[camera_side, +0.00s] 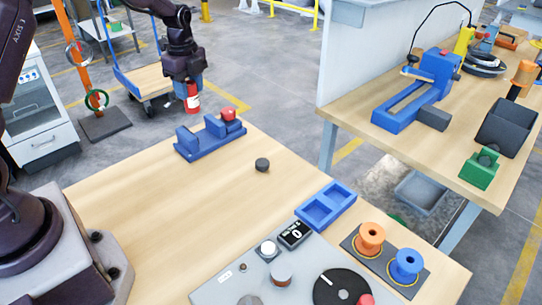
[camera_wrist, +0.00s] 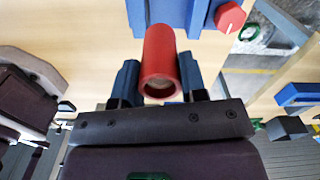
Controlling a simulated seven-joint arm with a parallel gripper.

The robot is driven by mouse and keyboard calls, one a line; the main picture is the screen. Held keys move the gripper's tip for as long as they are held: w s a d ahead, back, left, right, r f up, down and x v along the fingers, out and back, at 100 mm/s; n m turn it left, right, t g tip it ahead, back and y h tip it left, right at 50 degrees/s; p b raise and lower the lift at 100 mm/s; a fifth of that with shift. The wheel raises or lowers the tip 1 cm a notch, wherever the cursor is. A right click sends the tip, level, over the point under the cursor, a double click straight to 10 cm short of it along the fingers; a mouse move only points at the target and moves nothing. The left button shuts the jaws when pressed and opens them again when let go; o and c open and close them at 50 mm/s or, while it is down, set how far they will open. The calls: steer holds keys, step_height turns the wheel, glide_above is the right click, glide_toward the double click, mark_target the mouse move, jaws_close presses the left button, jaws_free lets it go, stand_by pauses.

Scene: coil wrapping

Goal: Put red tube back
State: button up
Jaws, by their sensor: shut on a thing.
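The red tube (camera_side: 193,103) hangs upright from my gripper (camera_side: 189,84) in the side view, in the air behind and left of the blue fixture. In the wrist view, the red tube (camera_wrist: 158,45) sits between the two blue fingers of my gripper (camera_wrist: 158,84), which is shut on it; its open end faces the camera. The blue fixture (camera_side: 198,147) with a red knob (camera_side: 228,114) stands at the far end of the wooden table. Part of the blue fixture (camera_wrist: 173,10) and the red knob (camera_wrist: 230,17) show at the top of the wrist view.
A small dark knob (camera_side: 262,164) is on the table. A blue two-pocket tray (camera_side: 326,206), orange spool (camera_side: 370,239), blue spool (camera_side: 406,265) and grey control panel (camera_side: 235,290) are nearer. The table's middle is mostly clear. A second bench (camera_side: 350,104) stands right.

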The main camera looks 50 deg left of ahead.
steer(key=w+d+r+m, duration=0.1)
steer(key=d+m, duration=0.1)
steer(key=d, duration=0.8)
steer(key=w+d+r+m, duration=0.1)
steer(key=d+r+m, duration=0.15)
steer(key=d, duration=0.75)
steer(key=s+d+f+m, duration=0.2)
steer(key=s+d+m, duration=0.1)
steer(key=s+d, duration=0.85)
steer(key=shift+n, duration=0.45)
steer(key=shift+w+d+f, duration=1.15)
steer(key=shift+w+f, duration=1)
steer(key=shift+w, duration=0.35)
steer(key=shift+w+d+f, duration=1.15)
steer(key=shift+w+f, duration=1)
steer(key=shift+w, duration=0.3)
steer(key=shift+w+d+f, duration=1.15)
steer(key=shift+w+f, duration=1)
steer(key=shift+w, duration=0.35)
steer(key=shift+f, duration=0.1)
